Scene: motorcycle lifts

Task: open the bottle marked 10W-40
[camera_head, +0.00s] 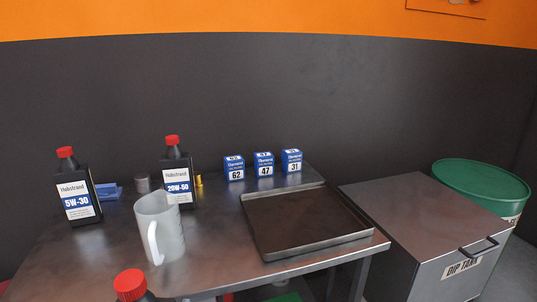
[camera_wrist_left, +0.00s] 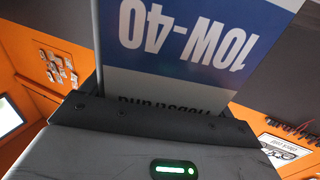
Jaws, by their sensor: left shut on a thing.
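The bottle marked 10W-40 (camera_wrist_left: 185,45) fills the upper middle of the left wrist view. Its blue and white label appears upside down there. My left gripper (camera_wrist_left: 150,125) is shut on this bottle. In the head view, a red cap (camera_head: 130,284) on a dark bottle top shows at the bottom edge, in front of the table. It appears to be the held bottle, cap on and upward; its label is out of that view. My right gripper is in neither view.
On the metal table (camera_head: 215,245) stand a 5W-30 bottle (camera_head: 78,200), a 20W-50 bottle (camera_head: 178,185), a translucent jug (camera_head: 170,235), several blue boxes (camera_head: 265,168) and an empty dark tray (camera_head: 305,220). A DIP TANK (camera_head: 430,230) and a green drum (camera_head: 482,182) stand right.

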